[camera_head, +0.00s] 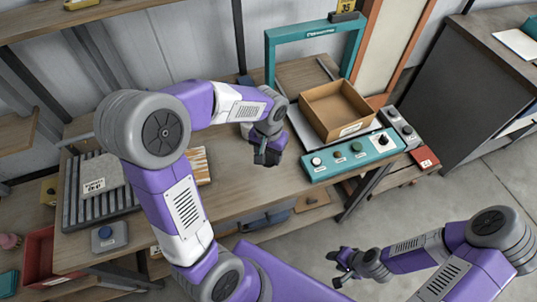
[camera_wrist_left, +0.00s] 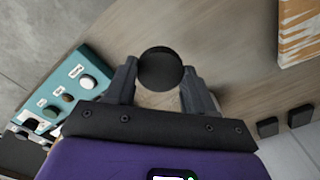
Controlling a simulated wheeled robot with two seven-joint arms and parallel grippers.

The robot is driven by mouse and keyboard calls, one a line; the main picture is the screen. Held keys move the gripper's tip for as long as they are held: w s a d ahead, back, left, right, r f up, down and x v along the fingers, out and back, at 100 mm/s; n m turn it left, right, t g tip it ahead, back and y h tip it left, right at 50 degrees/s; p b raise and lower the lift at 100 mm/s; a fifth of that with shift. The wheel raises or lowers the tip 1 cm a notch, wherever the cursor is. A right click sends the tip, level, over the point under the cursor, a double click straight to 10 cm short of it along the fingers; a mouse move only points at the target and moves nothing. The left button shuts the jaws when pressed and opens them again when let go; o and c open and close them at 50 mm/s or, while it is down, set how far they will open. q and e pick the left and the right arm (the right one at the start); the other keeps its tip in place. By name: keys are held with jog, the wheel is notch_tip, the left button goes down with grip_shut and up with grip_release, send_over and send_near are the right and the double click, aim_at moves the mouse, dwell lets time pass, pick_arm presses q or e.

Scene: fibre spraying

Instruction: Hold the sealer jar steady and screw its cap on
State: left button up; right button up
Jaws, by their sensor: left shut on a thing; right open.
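My left gripper (camera_head: 265,154) is low over the middle of the wooden workbench. In the left wrist view its two fingers (camera_wrist_left: 160,80) are closed on both sides of a round black disc, which looks like the cap (camera_wrist_left: 160,67) seen from above. The sealer jar's body cannot be made out; the cap and fingers would hide it, so I cannot tell whether the cap sits on a jar. In the head view the held thing is mostly hidden by the gripper. My right gripper (camera_head: 345,262) is open and empty, off the bench over the floor.
A teal control panel (camera_head: 352,158) with knobs and an open cardboard box (camera_head: 341,108) stand right of my left gripper. A grey ribbed tray (camera_head: 100,190) and an orange-and-white patterned piece (camera_head: 201,165) lie to the left. Bare bench (camera_head: 235,190) shows in front.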

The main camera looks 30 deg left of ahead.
pick_arm(q)
jog(key=shift+m, duration=0.5)
jog(key=w+d+f, duration=0.1)
jog(key=f, duration=0.2)
jog(key=d+f, duration=0.2)
jog(key=f, duration=0.1)
jog(key=w+d+f, duration=0.1)
jog(key=d+f, duration=0.1)
jog(key=shift+w+d+f, duration=0.1)
jog(key=shift+w+f, duration=0.2)
jog(key=shift+f, duration=0.1)
